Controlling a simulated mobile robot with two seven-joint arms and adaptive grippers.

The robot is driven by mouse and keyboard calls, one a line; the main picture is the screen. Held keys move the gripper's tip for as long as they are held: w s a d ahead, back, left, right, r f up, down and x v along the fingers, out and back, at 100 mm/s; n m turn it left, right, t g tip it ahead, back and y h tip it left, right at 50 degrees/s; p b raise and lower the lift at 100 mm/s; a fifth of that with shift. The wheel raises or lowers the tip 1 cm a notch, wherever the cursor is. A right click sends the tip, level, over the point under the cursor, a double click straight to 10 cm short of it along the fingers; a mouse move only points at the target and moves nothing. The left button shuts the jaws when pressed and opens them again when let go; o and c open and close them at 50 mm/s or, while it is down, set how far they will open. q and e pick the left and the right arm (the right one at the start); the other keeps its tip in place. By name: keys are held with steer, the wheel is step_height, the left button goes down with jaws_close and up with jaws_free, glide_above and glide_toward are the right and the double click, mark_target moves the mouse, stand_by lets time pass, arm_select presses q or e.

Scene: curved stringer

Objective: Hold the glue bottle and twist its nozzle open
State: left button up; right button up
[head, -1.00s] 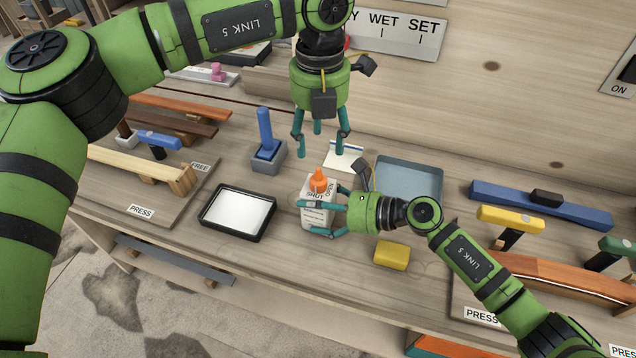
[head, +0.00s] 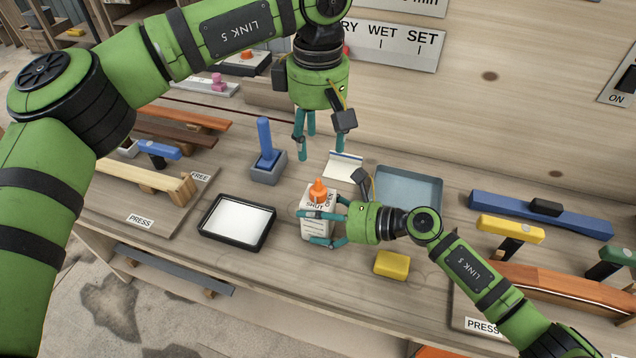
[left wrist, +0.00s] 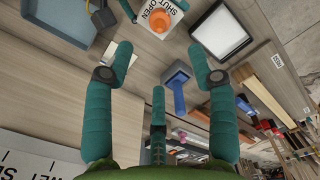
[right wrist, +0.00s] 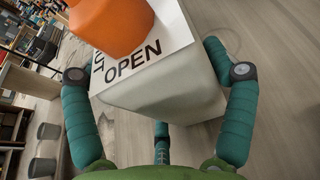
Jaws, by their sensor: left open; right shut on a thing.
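The glue bottle (head: 318,222) is a white box-like body with SHUT and OPEN printed on its top, standing upright on the bench. Its orange nozzle (head: 318,189) sticks up from the top; it also shows in the left wrist view (left wrist: 160,20) and fills the upper left of the right wrist view (right wrist: 110,22). My right gripper (head: 325,228) is shut on the bottle's body from the right side. My left gripper (head: 305,150) is open and empty, fingers pointing down, above and behind the bottle, apart from the nozzle.
A black-rimmed tray with a white surface (head: 212,232) lies left of the bottle. A blue handle in a grey holder (head: 265,152) stands behind it. A blue-grey tray (head: 436,186) and yellow block (head: 392,265) are at the right. White card (head: 345,166) lies behind the bottle.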

mark_target(318, 179)
arm_select(q)
step_height(318, 179, down, 12)
stand_by(0.6)
jaws_close()
